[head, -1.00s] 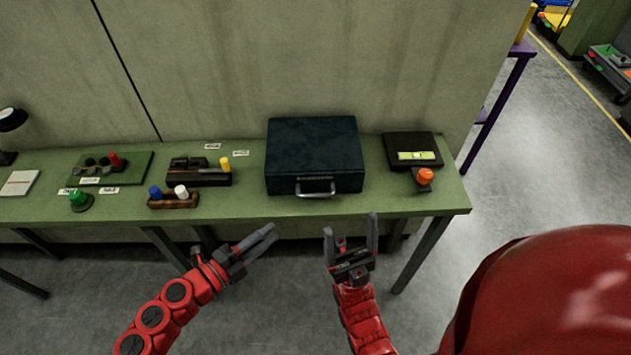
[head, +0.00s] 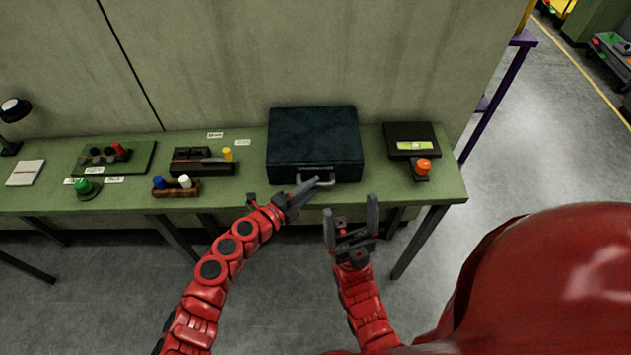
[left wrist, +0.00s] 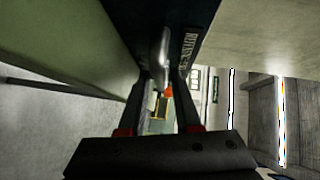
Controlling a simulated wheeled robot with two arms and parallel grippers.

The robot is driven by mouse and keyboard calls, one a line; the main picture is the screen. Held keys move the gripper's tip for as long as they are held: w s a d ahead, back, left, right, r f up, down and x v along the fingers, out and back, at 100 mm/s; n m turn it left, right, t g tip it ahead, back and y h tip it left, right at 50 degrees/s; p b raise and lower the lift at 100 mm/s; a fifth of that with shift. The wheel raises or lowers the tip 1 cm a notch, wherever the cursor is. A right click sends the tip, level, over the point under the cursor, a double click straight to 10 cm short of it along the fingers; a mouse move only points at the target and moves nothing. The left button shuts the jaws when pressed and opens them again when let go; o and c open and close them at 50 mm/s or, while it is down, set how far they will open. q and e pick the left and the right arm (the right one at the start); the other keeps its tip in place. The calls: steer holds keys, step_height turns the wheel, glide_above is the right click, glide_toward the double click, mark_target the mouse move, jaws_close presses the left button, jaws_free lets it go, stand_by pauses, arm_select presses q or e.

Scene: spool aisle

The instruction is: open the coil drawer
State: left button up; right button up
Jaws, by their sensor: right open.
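The coil drawer (head: 315,140) is a dark teal box standing on the green bench, its front face toward me. A silver handle (head: 326,183) sits low on that front, below a small label, and also shows in the left wrist view (left wrist: 162,60). The drawer looks shut. My left gripper (head: 318,184) is at the handle. In the left wrist view its two fingers (left wrist: 163,85) stand apart, with the handle between or just beyond their tips; contact is not clear. My right gripper (head: 351,212) is open and empty, in front of the bench edge, right of the handle.
The green bench (head: 230,202) carries a black device (head: 408,133) with an orange knob (head: 423,166) at the right. Trays with coloured knobs (head: 203,162), a green button (head: 84,187) and a lamp (head: 14,110) are at the left. A wall stands close behind.

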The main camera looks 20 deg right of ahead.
arm_select(q)
steer(key=shift+x, duration=1)
jaws_close()
stand_by(0.8)
